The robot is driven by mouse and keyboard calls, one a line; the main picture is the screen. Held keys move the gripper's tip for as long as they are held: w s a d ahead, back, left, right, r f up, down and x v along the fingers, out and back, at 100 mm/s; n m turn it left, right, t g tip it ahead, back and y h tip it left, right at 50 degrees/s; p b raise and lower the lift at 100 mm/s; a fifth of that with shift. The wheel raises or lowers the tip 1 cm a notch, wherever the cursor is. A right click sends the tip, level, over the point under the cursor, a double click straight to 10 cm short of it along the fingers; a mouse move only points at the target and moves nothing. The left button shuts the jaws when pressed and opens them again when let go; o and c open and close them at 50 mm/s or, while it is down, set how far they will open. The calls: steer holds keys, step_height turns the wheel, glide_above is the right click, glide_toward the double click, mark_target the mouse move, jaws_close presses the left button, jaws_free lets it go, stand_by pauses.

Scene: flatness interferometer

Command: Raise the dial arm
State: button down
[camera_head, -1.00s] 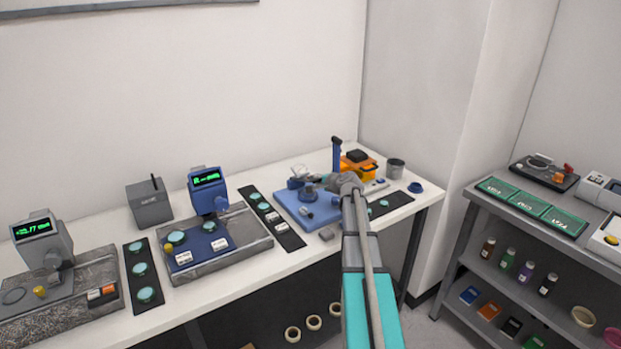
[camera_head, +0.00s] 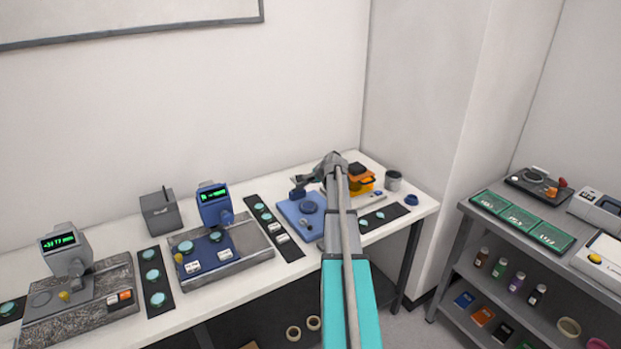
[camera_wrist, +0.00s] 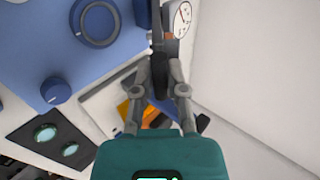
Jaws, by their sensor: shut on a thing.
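In the wrist view, my gripper (camera_wrist: 161,78) is shut on the dark grip of the dial arm (camera_wrist: 159,38). A round white dial (camera_wrist: 181,18) with a pointer shows beside the arm at the top. The blue base (camera_wrist: 50,30), with a blue ring (camera_wrist: 96,23) and a blue knob (camera_wrist: 55,91), lies to the left. In the head view, the blue base (camera_head: 296,214) is on the white bench, and my own arm hides much of the dial stand and the grip.
An orange device (camera_head: 360,180) and a grey cup (camera_head: 393,181) stand behind and right of my arm. A blue gauge with a green display (camera_head: 214,205) stands left of the blue base. A dark strip with teal discs (camera_head: 382,217) lies near the right bench end.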

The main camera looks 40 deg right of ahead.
steer(key=shift+w+r+p, duration=0.45)
steer(key=shift+w+r, duration=0.05)
steer(key=shift+w, duration=0.1)
steer(key=c, duration=0.7)
jaws_free()
steer(key=shift+d, duration=0.1)
